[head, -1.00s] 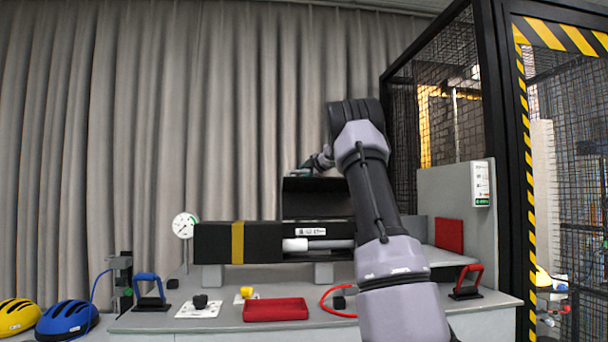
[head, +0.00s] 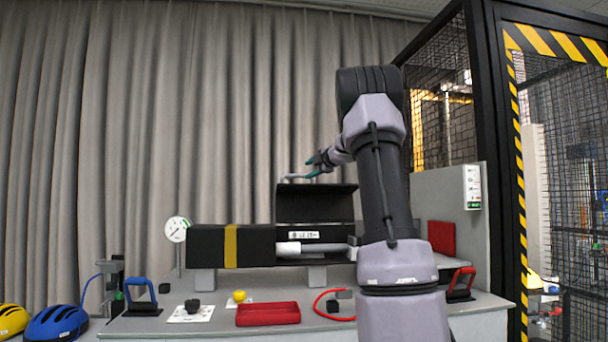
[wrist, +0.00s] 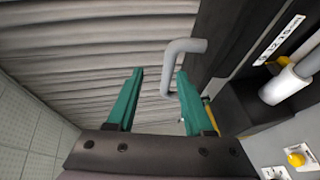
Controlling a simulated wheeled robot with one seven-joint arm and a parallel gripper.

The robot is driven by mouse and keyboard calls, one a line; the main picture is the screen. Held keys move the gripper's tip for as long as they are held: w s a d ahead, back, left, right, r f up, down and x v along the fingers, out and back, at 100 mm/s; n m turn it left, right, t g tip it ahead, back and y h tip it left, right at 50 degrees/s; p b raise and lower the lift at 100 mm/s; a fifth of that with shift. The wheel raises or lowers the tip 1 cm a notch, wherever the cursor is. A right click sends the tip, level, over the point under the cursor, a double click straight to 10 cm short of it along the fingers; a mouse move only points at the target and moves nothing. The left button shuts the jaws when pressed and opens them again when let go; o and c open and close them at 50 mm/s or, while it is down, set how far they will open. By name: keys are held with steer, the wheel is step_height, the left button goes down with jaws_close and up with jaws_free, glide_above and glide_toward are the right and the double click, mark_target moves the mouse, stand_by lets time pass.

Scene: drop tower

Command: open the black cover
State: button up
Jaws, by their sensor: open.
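The black cover (head: 316,205) stands raised on the black housing, showing its dark inner side in the head view. In the wrist view the cover (wrist: 213,45) is a dark panel at the upper right. A grey bent handle (wrist: 181,50) sticks out from it; in the head view the handle (head: 293,177) shows at the cover's top edge. My gripper (wrist: 158,88) has two green fingers spread apart. The handle's free end lies close to the right finger; I cannot tell whether they touch. In the head view my gripper (head: 314,164) is just above the cover's top edge.
The housing (head: 205,246) has a yellow band and a white cylinder (head: 288,248) in its opening. A red tray (head: 268,314), a blue handle (head: 140,291) and a red handle (head: 461,283) are on the bench. A mesh cage (head: 440,110) stands right. Space above the bench's left is free.

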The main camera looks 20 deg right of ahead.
steer(key=shift+s+r, duration=0.1)
steer(key=shift+s, duration=0.4)
steer(key=shift+d+r, duration=0.1)
steer(key=s+d+r, duration=0.2)
steer(key=d+r, duration=0.2)
steer(key=r, duration=0.7)
steer(key=shift+s, duration=0.15)
stand_by(0.6)
steer(key=shift+r, duration=0.15)
stand_by(0.4)
